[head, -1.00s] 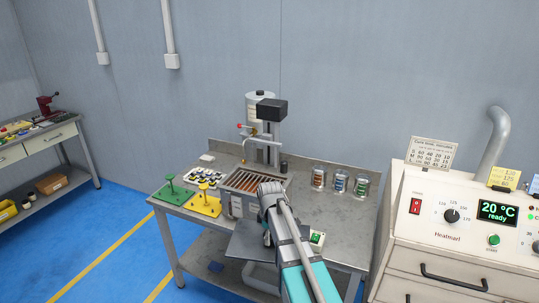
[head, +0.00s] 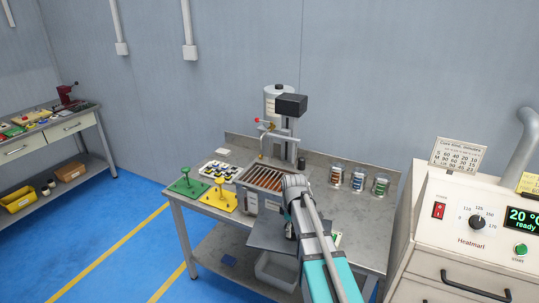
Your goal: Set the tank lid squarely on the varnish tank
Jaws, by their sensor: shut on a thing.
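The varnish tank (head: 250,200) appears to be the open rectangular box at the front of the workbench, with brown bars or liquid showing in its top. A flat dark-grey plate, which looks like the tank lid (head: 268,236), is held in front of the tank and below its rim, at the bench's front edge. My gripper (head: 291,229) is at the plate's right part, mostly hidden behind my own wrist, and is shut on it. The fingertips and the exact grip are hidden. The lid is apart from the tank's open top.
A green stand (head: 187,184) and yellow stand (head: 219,198) are left of the tank, before a parts tray (head: 220,171). A dispenser column (head: 283,125) rises behind. Several cans (head: 358,181) stand right. The oven (head: 465,235) is farther right. A grey bin (head: 277,270) sits below.

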